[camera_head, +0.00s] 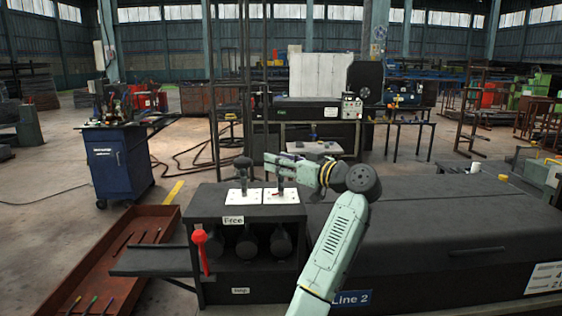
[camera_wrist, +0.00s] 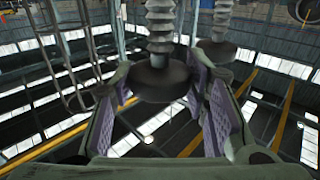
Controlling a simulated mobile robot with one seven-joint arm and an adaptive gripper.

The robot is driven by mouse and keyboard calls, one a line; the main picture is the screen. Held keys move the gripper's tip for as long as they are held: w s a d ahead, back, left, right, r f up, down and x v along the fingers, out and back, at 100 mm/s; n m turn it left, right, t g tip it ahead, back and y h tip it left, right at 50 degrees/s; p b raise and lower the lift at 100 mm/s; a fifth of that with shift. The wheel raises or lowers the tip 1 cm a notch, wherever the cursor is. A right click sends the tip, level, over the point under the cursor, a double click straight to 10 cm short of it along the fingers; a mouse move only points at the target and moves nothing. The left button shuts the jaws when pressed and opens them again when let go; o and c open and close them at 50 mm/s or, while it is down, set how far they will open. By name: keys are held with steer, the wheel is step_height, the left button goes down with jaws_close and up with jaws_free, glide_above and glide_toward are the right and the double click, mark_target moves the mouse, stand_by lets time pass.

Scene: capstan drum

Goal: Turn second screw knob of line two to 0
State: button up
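Two upright screws with dark round knobs stand on white dial plates on a black box beside the "Line 2" sign (camera_head: 352,298). The left screw knob (camera_head: 243,162) stands free. The right screw's plate (camera_head: 281,196) carries a small red mark; its knob is largely hidden by my gripper (camera_head: 283,161), which reaches in from the right. In the wrist view a dark knob (camera_wrist: 158,80) under a ribbed post sits between the purple-padded fingertips of my gripper (camera_wrist: 160,85). Whether both pads touch it is unclear. The other knob (camera_wrist: 216,48) shows behind, right. The dial numbers are unreadable.
A rusty tray (camera_head: 105,262) with tools lies on the floor at left. A blue cabinet (camera_head: 120,165) stands behind it. The long black housing (camera_head: 460,215) fills the right.

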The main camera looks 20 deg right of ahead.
steer(key=o, duration=0.4)
steer(key=shift+s, duration=0.1)
steer(key=v, duration=1.2)
